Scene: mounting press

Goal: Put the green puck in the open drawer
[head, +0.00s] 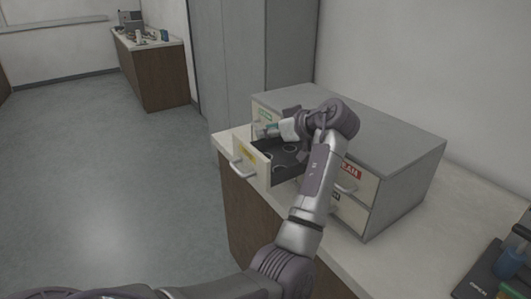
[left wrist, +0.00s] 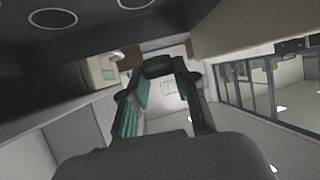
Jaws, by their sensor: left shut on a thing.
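The grey cabinet (head: 395,150) stands on the counter with one drawer (head: 244,164) pulled out, a yellow label on its front. The drawer's dark insert (head: 283,160) has round recesses, and in the left wrist view the insert (left wrist: 95,22) fills the top. My left gripper (head: 268,130) is over the far side of the open drawer. In the left wrist view my left gripper (left wrist: 160,72) is shut on the dark green puck (left wrist: 158,64), held between the teal-padded fingertips. The puck cannot be made out clearly in the head view. My right gripper is out of view.
Closed drawers, one with a red label (head: 350,172), are right of the open one, partly behind my left arm. A dark device (head: 492,270) and a blue cup (head: 510,262) are at the lower right. Another bench (head: 155,75) stands far back. The floor at left is clear.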

